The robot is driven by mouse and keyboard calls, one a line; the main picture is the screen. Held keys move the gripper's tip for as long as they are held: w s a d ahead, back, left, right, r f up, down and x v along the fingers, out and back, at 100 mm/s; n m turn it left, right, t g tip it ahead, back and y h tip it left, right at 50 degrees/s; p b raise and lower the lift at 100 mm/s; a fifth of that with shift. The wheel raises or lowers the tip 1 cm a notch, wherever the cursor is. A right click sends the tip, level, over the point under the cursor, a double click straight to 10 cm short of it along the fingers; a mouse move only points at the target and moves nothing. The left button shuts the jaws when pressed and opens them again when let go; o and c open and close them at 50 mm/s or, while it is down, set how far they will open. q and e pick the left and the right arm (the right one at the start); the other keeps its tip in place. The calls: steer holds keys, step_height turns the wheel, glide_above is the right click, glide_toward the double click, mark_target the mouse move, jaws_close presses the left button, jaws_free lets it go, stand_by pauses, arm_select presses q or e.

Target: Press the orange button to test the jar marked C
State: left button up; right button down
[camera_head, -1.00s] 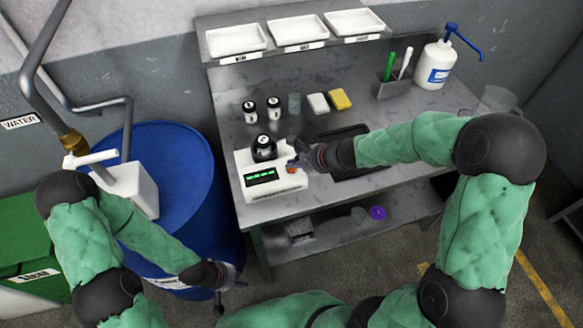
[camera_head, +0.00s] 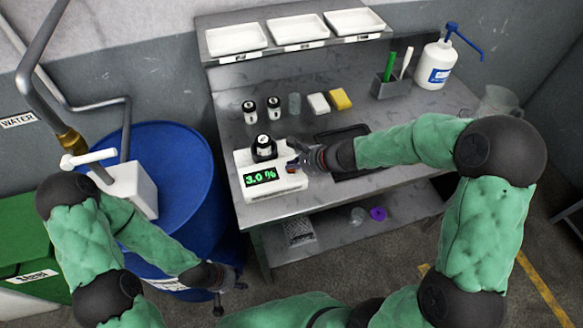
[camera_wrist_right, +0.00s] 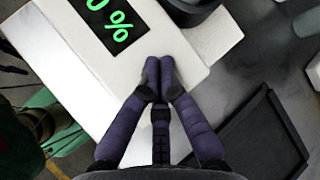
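A white tester (camera_head: 275,192) stands on the bench, and its display (camera_head: 260,177) reads "3.0 %" in green. A black jar with a white mark (camera_head: 264,149) sits upright on it; the letter is too small to read. The orange button (camera_head: 291,169) shows as a small patch at the tester's right. My right gripper (camera_head: 297,161) is at the button, fingertips together. In the right wrist view the shut, empty fingers (camera_wrist_right: 159,75) are over the tester's top beside the display, hiding the button. My left gripper (camera_head: 235,280) hangs low before the blue drum, its fingers unclear.
The blue drum (camera_head: 185,165) stands left of the bench.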

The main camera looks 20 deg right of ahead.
mark_target(294, 170)
steer(key=shift+r+p, duration=0.6)
steer(key=shift+r, duration=0.15)
steer(key=shift+r, duration=0.1)
step_height(294, 170, up, 5)
steer(key=p, duration=0.4)
steer(key=shift+p, duration=0.3)
stand_by(0.7)
